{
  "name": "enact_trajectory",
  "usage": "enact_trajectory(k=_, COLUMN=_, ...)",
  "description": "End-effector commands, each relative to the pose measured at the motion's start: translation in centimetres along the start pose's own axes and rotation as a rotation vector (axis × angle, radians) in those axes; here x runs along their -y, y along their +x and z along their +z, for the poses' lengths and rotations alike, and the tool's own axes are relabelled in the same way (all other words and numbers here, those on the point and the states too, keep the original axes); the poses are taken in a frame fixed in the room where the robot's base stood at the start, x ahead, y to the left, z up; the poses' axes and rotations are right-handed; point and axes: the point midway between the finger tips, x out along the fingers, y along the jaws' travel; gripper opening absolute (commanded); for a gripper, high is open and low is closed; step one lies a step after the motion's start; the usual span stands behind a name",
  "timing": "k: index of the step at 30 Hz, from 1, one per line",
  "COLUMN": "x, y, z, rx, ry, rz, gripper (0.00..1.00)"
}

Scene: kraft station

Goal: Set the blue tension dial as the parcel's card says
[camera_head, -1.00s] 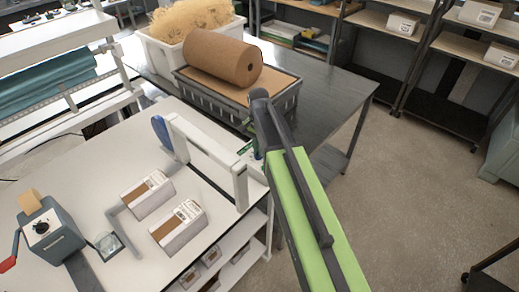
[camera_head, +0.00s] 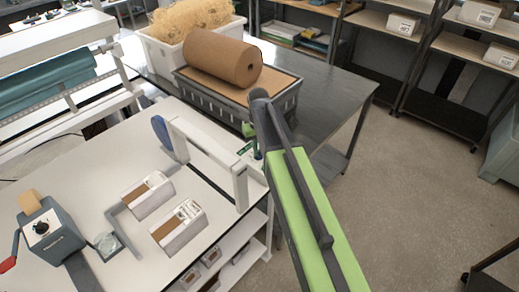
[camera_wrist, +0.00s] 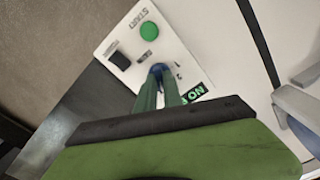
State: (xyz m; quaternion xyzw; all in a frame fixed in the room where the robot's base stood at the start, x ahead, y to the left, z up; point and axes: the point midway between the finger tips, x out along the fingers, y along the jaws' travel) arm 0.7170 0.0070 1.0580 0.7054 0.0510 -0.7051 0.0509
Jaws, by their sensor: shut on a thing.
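The blue tension dial (camera_wrist: 158,69) is a small round knob on a white control panel (camera_wrist: 185,62) in the wrist view. My gripper (camera_wrist: 158,84) is shut on the dial, its two green fingers hiding much of it. Small markings stand beside the dial, but its setting is unclear. In the head view my gripper (camera_head: 252,150) reaches the right post of a white arch, largely hidden by my arm. Two parcels with white printed cards, a rear parcel (camera_head: 137,202) and a front parcel (camera_head: 172,237), lie on the white table. The card print is too small to read.
The panel also has a green START button (camera_wrist: 149,31), a black switch (camera_wrist: 119,60) and a green ON label (camera_wrist: 194,93). A grey dispenser (camera_head: 50,237) stands left on the table. A black crate (camera_head: 213,101) with a brown paper roll (camera_head: 222,58) stands behind the arch.

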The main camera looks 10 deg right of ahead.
Motion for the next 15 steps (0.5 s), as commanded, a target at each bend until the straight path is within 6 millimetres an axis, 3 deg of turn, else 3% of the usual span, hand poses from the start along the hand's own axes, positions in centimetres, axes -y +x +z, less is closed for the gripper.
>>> enact_trajectory(k=15, x=0.02, y=0.01, z=-0.02, rx=-0.001, ry=-0.382, rz=0.001, gripper=0.0)
